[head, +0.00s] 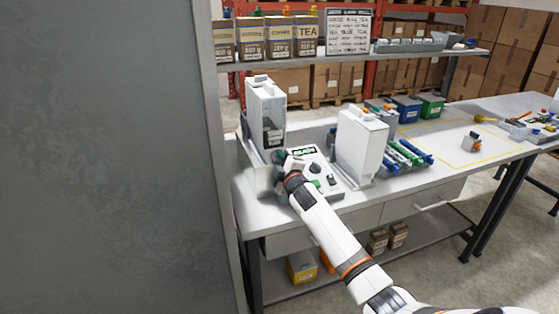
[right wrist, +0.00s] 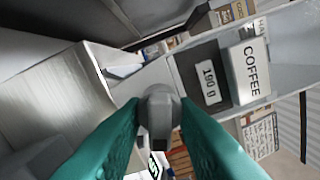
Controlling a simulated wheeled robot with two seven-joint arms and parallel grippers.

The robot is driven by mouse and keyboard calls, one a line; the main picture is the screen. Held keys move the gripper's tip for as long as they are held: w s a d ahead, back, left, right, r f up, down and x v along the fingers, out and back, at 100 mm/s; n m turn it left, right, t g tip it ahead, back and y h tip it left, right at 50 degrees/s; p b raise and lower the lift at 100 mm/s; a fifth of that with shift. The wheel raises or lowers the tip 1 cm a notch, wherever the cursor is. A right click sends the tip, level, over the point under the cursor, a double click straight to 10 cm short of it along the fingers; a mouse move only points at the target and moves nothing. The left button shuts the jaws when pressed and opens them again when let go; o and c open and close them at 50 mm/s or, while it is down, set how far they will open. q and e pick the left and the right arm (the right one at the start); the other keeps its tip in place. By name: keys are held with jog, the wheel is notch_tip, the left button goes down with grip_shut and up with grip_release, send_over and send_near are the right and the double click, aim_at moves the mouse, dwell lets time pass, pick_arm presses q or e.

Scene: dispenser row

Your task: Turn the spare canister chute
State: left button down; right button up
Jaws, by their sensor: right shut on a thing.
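A tall canister (head: 265,105) with a grey and white body and a dark lower window stands on the dispenser at the left end of the bench. My right gripper (head: 279,157) is at the canister's lower front. In the right wrist view, its green fingers (right wrist: 158,130) are shut on a grey blocky part (right wrist: 158,98), which looks like the chute. A second, white canister (head: 361,140) stands to the right. My left gripper is not in view.
A control panel (head: 318,178) with knobs lies right of my gripper. Blue and green tools (head: 405,154) and coloured bins (head: 430,106) stand farther right. A shelf with bags (head: 280,38) is behind. A grey wall (head: 105,150) fills the left.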

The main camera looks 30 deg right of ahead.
jog(key=shift+f+m, duration=0.1)
jog(key=shift+m, duration=0.9)
jog(key=o, duration=0.6)
jog(key=shift+o, duration=0.2)
jog(key=b+v, duration=0.1)
jog(key=v, duration=1.1)
